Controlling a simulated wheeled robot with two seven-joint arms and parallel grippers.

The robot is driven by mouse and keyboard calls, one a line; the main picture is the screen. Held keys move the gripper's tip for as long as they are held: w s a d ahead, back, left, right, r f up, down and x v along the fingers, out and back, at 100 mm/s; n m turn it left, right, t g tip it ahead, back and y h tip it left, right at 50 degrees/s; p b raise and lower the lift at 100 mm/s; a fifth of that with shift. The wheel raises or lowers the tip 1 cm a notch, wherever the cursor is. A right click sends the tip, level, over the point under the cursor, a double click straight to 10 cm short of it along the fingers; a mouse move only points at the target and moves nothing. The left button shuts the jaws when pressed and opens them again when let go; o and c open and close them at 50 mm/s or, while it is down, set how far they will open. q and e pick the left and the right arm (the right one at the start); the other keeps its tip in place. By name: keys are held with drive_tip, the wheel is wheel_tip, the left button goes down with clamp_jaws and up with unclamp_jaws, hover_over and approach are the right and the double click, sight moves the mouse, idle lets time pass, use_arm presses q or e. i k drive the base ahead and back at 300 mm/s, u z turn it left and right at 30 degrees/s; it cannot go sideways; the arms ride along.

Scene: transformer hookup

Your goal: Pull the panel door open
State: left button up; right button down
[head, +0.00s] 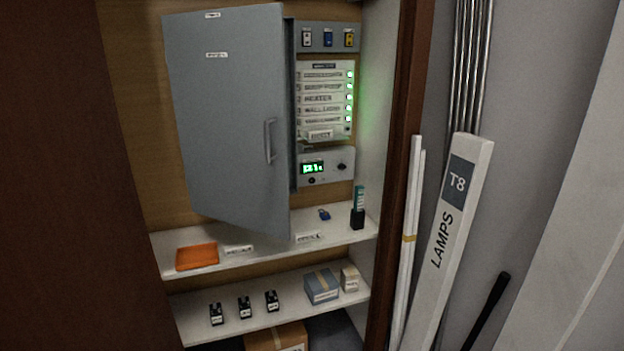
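The grey panel door (225,120) hangs on the back wall of a cabinet, in the left middle of the head view. Its upright bar handle (270,140) is near its right edge. That right edge looks nearer to me than the left one and seems to stand out from the grey box side behind it, so the door looks slightly ajar. The inside of the panel is hidden by the door. Neither of my grippers is in view, and nothing touches the handle.
A breaker unit with green lights (325,100) and a display module (326,167) are right of the door. The upper shelf (275,238) holds an orange tray (197,256). A brown cabinet post (408,90), white lamp box (455,230) and rods stand at right.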

sight(226, 65)
drive_tip(key=z, duration=0.3)
drive_tip(key=i, duration=1.6)
drive_tip(key=u, duration=0.9)
